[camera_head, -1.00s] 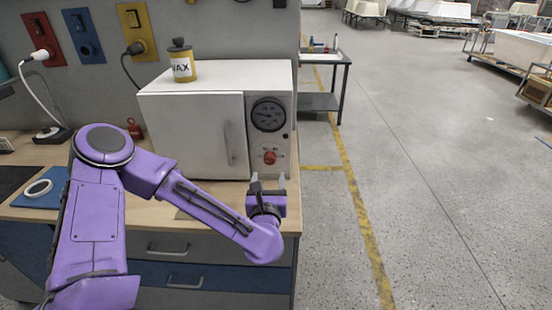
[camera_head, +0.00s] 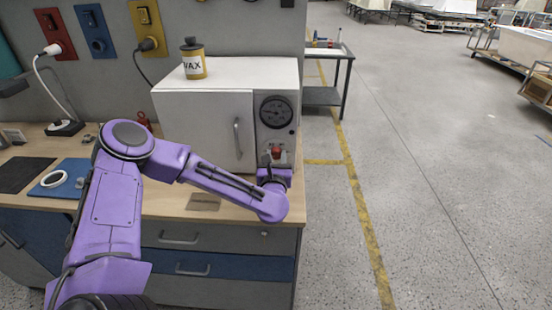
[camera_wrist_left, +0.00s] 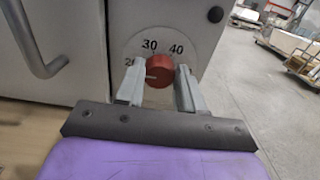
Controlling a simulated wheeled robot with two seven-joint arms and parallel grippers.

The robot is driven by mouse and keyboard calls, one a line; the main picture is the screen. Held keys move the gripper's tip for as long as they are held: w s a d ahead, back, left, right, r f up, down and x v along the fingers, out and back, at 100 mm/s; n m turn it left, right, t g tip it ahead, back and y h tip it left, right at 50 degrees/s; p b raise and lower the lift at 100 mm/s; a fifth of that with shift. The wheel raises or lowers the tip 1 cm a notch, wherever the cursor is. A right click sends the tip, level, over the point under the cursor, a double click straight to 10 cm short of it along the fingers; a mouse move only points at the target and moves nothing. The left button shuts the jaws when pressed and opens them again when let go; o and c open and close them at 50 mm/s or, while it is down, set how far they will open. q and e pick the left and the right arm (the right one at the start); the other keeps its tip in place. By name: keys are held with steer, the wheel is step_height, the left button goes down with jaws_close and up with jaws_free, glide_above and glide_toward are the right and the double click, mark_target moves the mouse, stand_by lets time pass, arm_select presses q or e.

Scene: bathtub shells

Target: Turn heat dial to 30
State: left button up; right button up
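The heat dial is a red knob (camera_head: 276,152) low on the right panel of the white oven (camera_head: 205,125). In the left wrist view the red knob (camera_wrist_left: 160,70) sits in front of a scale marked 20, 30 and 40. A pale pointer line on it points left, near the 20 side, below the 30. My left gripper (camera_head: 276,158) is at the knob, and in the left wrist view its two fingers (camera_wrist_left: 160,80) are apart, one on each side of the knob. I cannot tell whether they touch it. My right gripper is not in view.
A round black gauge (camera_head: 276,112) is above the knob. The oven's door handle (camera_head: 238,138) is to its left. A yellow wax can (camera_head: 194,58) stands on the oven. The wooden worktop (camera_head: 205,204) runs below, and open floor lies to the right.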

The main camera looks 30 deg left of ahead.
arm_select(q)
steer(key=shift+f+m, duration=0.1)
steer(key=shift+m, duration=0.2)
steer(key=shift+m+b, duration=0.5)
steer(key=m+b, duration=0.1)
steer(key=m, duration=0.2)
steer(key=shift+w+d, duration=0.1)
steer(key=m, duration=0.4)
steer(key=shift+b, duration=0.35)
steer(key=shift+m, duration=1.4)
steer(key=o, duration=1)
steer(key=shift+o, duration=0.2)
steer(key=shift+f, duration=0.1)
